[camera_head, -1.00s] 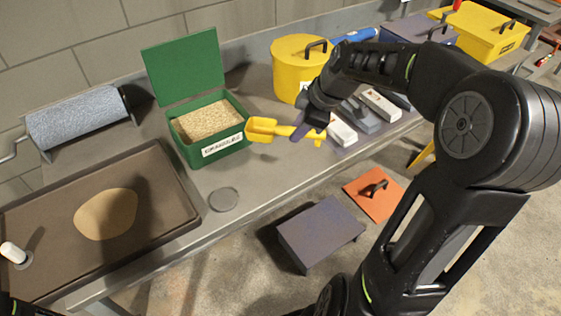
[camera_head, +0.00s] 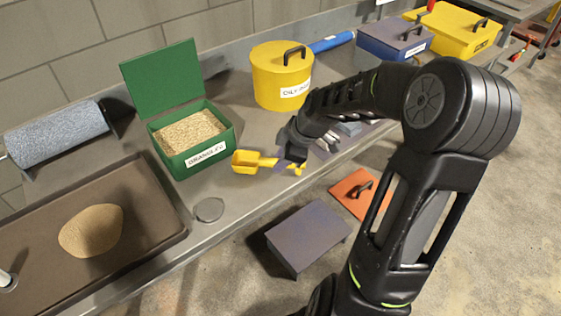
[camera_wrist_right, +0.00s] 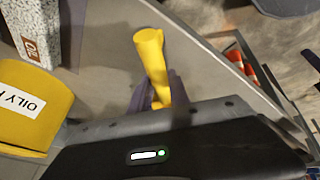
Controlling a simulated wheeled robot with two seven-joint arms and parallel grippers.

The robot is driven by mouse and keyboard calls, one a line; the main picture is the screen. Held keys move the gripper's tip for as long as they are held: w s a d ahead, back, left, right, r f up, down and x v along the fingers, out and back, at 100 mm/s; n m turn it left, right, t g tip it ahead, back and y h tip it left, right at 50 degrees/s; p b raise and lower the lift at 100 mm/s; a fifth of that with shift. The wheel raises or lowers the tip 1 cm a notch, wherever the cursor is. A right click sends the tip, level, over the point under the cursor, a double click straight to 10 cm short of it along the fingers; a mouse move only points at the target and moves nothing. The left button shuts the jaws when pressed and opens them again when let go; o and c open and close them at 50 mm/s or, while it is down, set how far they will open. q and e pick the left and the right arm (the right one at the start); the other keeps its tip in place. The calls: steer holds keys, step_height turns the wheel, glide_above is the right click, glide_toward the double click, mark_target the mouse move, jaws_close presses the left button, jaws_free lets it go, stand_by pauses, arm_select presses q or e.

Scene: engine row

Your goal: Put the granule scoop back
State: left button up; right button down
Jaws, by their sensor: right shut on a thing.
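The yellow granule scoop (camera_head: 248,161) is in my right gripper (camera_head: 295,163), its bowl pointing left. It is just right of the front corner of the green granules box (camera_head: 208,158), close to the bench top; I cannot tell whether it touches. The box's lid (camera_head: 162,78) stands open and tan granules (camera_head: 190,131) fill it. In the right wrist view the scoop's yellow handle (camera_wrist_right: 152,60) sticks out between the fingers (camera_wrist_right: 160,92), which are shut on it. My left gripper is not in view.
A yellow oily-rag bin (camera_head: 280,85) stands behind my right forearm. A dark tray (camera_head: 140,205) with a tan patch (camera_head: 91,230) lies at left, a grey disc (camera_head: 208,210) by the bench's front edge. A blue-grey roll (camera_head: 57,134) is at back left.

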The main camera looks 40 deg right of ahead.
steer(key=shift+f, duration=0.55)
steer(key=c, duration=1.2)
jaws_free()
steer(key=shift+c, duration=0.2)
steer(key=b+v, duration=0.1)
steer(key=v, duration=1.1)
